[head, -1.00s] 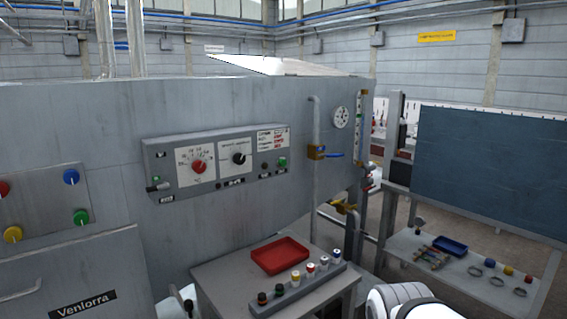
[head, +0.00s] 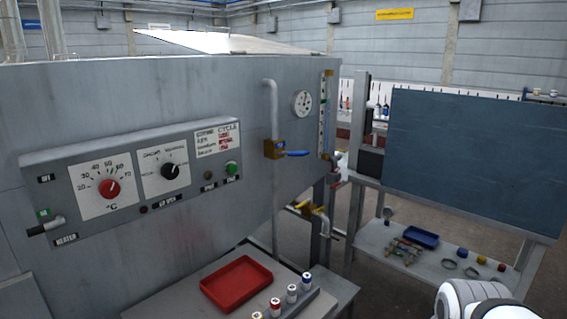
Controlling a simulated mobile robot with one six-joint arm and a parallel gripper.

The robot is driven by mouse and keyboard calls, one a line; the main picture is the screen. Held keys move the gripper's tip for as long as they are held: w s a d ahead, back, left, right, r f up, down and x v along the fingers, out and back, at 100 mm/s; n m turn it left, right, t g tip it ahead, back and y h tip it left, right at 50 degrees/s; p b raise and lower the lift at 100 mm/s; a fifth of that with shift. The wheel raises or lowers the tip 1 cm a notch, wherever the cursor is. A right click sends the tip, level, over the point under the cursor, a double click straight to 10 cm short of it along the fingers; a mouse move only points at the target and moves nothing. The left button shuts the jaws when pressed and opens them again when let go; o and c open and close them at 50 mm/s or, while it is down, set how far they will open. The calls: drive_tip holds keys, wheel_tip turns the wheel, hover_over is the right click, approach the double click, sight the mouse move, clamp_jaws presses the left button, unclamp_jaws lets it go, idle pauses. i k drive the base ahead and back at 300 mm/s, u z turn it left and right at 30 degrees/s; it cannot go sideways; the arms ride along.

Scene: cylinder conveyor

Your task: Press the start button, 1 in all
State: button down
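A grey control panel (head: 120,219) is fixed to the front of a large grey machine in the head view. At its right end is a round green button (head: 232,168), with a small dark button (head: 209,175) to its left. Small labels sit below both, but I cannot read them surely. The panel also carries a red temperature dial (head: 109,189), a black dial (head: 169,171) and a lever switch (head: 46,226) at its left end. My gripper is out of view; only a white part of my arm shows at the bottom right, well apart from the panel.
A red tray (head: 237,283) and several capped bottles on a rack (head: 300,303) stand on a table below the panel. A pipe with a blue-handled valve (head: 285,153) is right of the panel. A bench (head: 372,240) with a blue tray (head: 421,237) stands at right.

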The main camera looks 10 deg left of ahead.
sight(233, 168)
drive_tip(key=u, duration=0.15)
drive_tip(key=i, duration=0.9)
drive_tip(key=u, duration=0.65)
